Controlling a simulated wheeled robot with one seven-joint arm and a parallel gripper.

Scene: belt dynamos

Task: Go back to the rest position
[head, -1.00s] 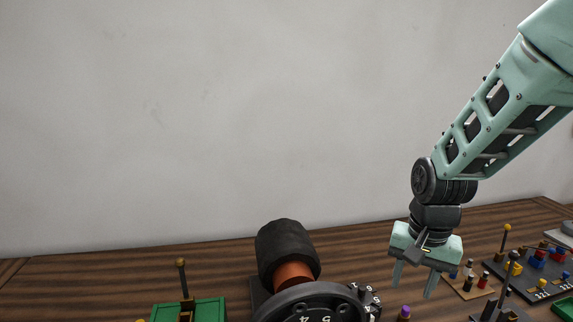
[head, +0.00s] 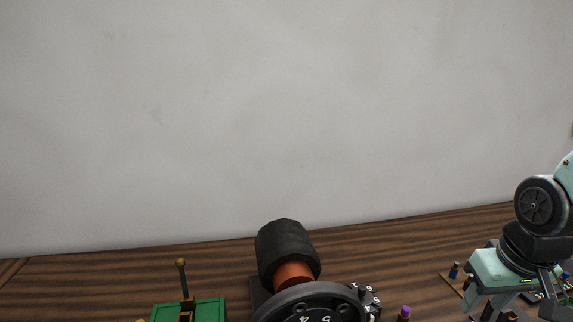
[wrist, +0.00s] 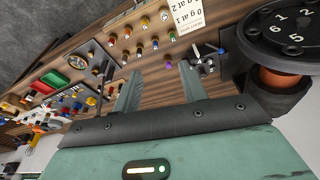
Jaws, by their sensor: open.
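My gripper (head: 518,306) is at the lower right of the head view, pale green, with its fingertips running to the picture's bottom edge. In the wrist view my gripper (wrist: 158,85) shows two fingers set well apart with nothing between them. It is open and empty, above the wooden table (head: 120,270).
A black dial wheel with numbers (head: 312,300) and a black-and-copper cylinder (head: 288,250) stand at the middle front. A green box with a lever (head: 205,308) is left of it. Boards with coloured knobs (wrist: 75,95) lie below my gripper. The table's back left is clear.

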